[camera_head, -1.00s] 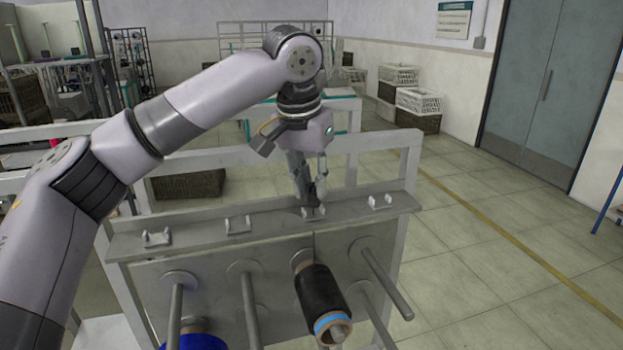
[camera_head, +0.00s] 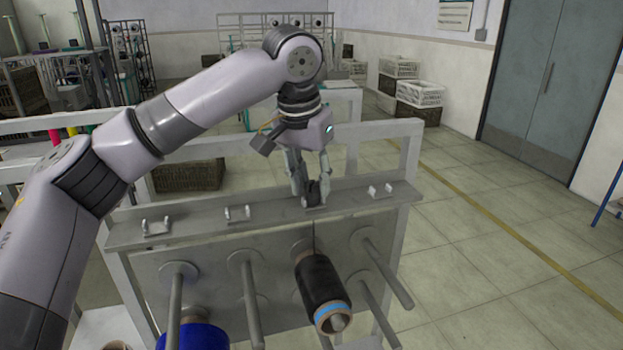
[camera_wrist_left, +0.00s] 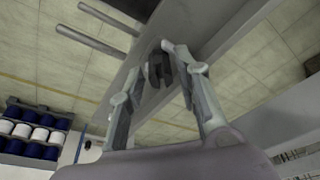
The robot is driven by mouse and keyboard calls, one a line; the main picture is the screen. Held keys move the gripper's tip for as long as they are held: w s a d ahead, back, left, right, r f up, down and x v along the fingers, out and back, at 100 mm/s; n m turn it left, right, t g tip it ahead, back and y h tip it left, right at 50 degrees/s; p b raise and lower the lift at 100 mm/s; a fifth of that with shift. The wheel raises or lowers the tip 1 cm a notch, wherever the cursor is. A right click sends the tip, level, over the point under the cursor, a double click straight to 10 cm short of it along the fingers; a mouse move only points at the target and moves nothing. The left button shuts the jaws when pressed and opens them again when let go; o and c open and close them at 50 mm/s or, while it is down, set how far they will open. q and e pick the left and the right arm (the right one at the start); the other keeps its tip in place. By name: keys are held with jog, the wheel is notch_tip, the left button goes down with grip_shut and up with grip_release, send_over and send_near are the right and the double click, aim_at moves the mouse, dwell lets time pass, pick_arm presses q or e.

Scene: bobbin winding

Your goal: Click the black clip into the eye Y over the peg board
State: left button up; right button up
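The black clip (camera_head: 313,192) is at the third eye from the left on the rail of the peg board (camera_head: 215,290). It also shows between the fingertips in the left wrist view (camera_wrist_left: 158,69). My left gripper (camera_head: 311,188) points down with its fingers on either side of the clip, shut on it. The clip and fingers hide most of that eye (camera_head: 316,208), so I cannot tell whether the clip is seated. A thin dark thread runs from the clip down to the black bobbin (camera_head: 320,282) on a peg. My right gripper is out of view.
Other white eyes stand on the rail, at the left (camera_head: 155,227), left of centre (camera_head: 237,213) and right (camera_head: 381,190). Bare pegs (camera_head: 385,272) stick out toward me. A blue bobbin (camera_head: 195,337) sits on a lower peg. Open floor lies to the right.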

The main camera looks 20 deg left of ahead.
pick_arm(q)
jog(key=shift+o, duration=0.9)
